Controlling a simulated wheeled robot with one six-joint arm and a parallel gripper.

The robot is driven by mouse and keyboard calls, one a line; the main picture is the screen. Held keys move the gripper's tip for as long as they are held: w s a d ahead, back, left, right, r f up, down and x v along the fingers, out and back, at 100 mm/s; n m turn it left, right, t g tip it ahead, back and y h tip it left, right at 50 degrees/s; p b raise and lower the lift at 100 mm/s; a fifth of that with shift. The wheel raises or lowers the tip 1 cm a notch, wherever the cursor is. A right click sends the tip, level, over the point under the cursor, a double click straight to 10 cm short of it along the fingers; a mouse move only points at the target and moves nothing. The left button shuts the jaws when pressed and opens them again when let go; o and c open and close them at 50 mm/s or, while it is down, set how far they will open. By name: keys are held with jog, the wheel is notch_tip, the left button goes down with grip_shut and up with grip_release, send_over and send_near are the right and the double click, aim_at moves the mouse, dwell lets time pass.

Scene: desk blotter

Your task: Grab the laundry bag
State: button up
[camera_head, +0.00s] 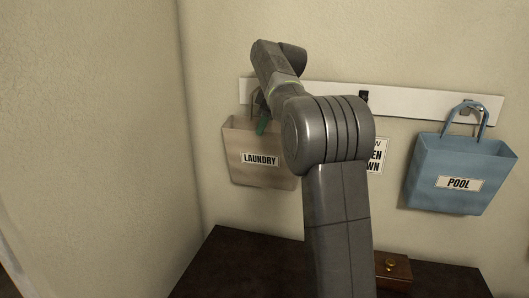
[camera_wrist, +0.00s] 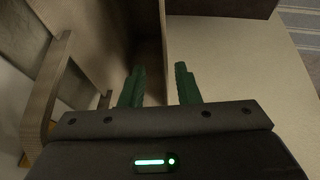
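The beige laundry bag (camera_head: 250,150), labelled "LAUNDRY", hangs from the white wall rail at left in the head view. Its right side is partly hidden behind my arm. My gripper (camera_head: 263,126) is at the bag's top opening, near the handle; only a green finger part shows there. In the wrist view, my gripper (camera_wrist: 160,68) has its two green fingers apart. The bag's rim and wall (camera_wrist: 154,45) show between and beyond them. A handle strap (camera_wrist: 47,85) stands to the left. Whether the fingers touch the bag I cannot tell.
A blue bag (camera_head: 459,170) labelled "POOL" hangs at right on the same rail (camera_head: 420,104). A sign (camera_head: 377,157) is partly behind my arm. A dark cabinet top (camera_head: 235,262) lies below, with a small brown box (camera_head: 393,271). A wall corner stands left of the laundry bag.

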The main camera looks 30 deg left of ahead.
aim_at(257, 140)
jog(key=x, duration=0.4)
jog(key=shift+s+a+f+p, duration=0.1)
jog(key=shift+s+f+p, duration=0.25)
jog(key=shift+a+f, duration=0.2)
jog(key=shift+f, duration=0.25)
grip_shut()
